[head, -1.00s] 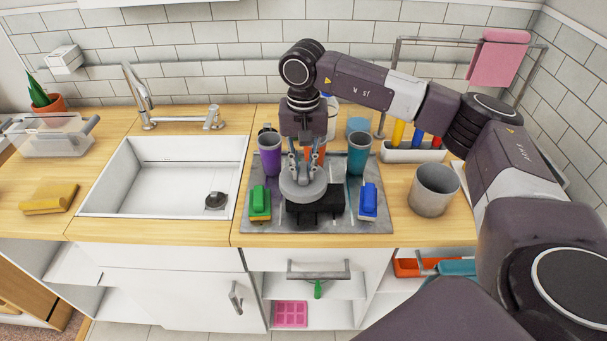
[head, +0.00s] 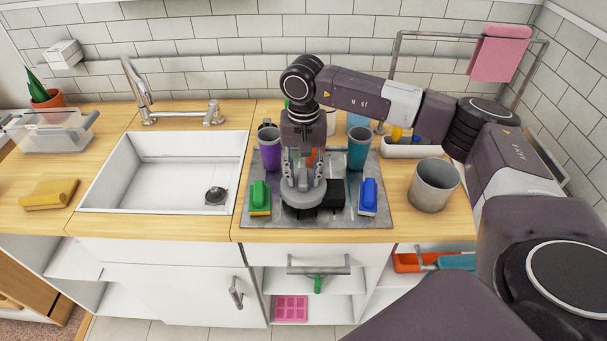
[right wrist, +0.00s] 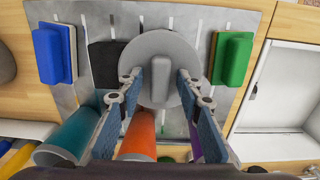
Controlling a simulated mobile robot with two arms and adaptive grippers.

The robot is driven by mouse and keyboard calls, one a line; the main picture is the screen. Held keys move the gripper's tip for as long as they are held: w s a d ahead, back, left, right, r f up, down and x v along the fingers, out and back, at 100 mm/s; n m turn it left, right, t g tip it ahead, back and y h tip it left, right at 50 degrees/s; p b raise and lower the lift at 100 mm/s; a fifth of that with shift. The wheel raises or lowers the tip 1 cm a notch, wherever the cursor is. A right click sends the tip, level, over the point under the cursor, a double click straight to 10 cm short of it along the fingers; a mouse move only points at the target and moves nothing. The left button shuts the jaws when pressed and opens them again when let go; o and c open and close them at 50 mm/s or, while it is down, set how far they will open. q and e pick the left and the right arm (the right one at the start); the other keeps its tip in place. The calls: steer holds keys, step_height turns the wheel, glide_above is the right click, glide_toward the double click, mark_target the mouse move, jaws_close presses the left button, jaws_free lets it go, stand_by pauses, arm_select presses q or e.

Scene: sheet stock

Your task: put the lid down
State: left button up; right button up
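The round grey lid (head: 303,207) is low over the grey metal sheet (head: 375,217), between the green-handled and blue-handled brushes. It overlaps a black block (head: 333,194) in the picture. I cannot tell whether it touches the sheet. My right gripper (head: 304,182) points down at the lid. Its fingers are spread apart, one on each side of the lid's middle. In the right wrist view the fingertips (right wrist: 158,84) stand apart over the lid (right wrist: 165,50). My left gripper is not in view.
Purple (head: 270,148) and teal (head: 359,148) cups stand behind, with an orange cup (right wrist: 138,132) between them. Green (head: 260,196) and blue (head: 368,196) brushes flank the lid. A grey pot (head: 433,185) is at right. The sink (head: 160,180) is at left.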

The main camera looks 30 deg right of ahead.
mark_target(303, 177)
steer(key=shift+r+p, duration=0.6)
steer(key=shift+p, duration=0.05)
step_height(303, 177, up, 12)
steer(key=b, duration=0.4)
steer(key=shift+f, duration=0.15)
steer(key=shift+f, duration=0.1)
